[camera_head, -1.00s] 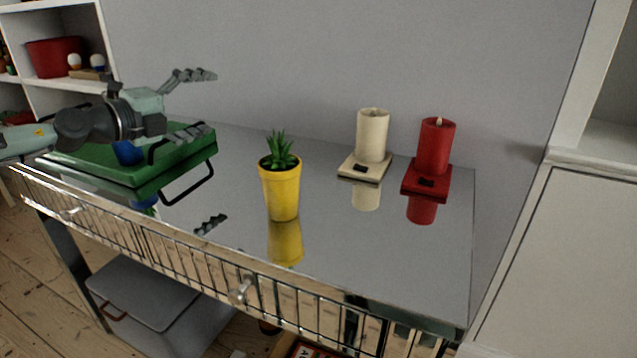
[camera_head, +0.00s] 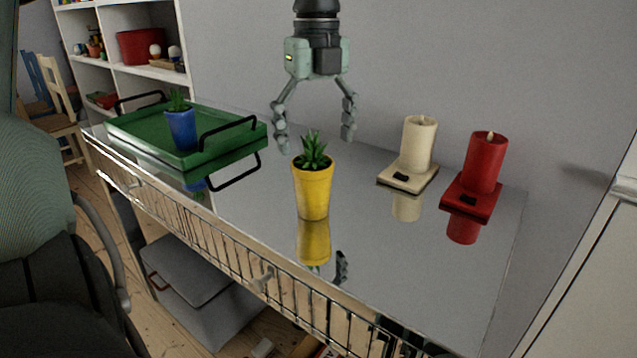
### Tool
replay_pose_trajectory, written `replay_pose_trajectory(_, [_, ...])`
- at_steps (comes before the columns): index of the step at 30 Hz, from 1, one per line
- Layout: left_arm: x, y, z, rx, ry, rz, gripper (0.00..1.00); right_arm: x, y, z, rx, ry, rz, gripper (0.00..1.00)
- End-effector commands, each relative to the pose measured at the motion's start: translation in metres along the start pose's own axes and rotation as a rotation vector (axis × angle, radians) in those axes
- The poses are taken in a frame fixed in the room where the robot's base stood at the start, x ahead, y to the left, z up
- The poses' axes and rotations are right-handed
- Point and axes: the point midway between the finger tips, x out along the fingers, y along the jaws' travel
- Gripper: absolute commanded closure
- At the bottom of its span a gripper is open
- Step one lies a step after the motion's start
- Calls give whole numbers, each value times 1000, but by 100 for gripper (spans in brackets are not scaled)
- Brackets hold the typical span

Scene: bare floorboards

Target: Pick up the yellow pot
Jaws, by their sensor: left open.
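The yellow pot (camera_head: 313,193) holds a small green succulent (camera_head: 312,150) and stands upright on the reflective tabletop (camera_head: 265,190). My left gripper (camera_head: 314,143) points downward with its fingers spread wide, open and empty. In the picture its fingertips lie to either side of the plant, above the pot's rim. I cannot tell its exact depth relative to the pot. My right gripper is not in view.
A green tray (camera_head: 140,137) with a blue potted plant (camera_head: 181,128) stands at the left. A cream candle (camera_head: 418,142) and a red candle (camera_head: 485,164) stand on bases at the right. A wall is behind. The tabletop's front right is clear.

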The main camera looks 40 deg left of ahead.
Motion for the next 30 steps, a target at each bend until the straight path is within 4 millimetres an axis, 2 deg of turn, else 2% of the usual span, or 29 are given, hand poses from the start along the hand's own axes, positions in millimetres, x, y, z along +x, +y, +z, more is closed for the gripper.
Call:
replay_pose_trajectory(10, [47,8,0,1,3,0,14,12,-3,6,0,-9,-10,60])
replay_pose_trajectory(19, [53,7,0,1,0,-3,14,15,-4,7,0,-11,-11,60])
replay_pose_trajectory(30, [53,7,0,1,1,-3,58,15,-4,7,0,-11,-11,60])
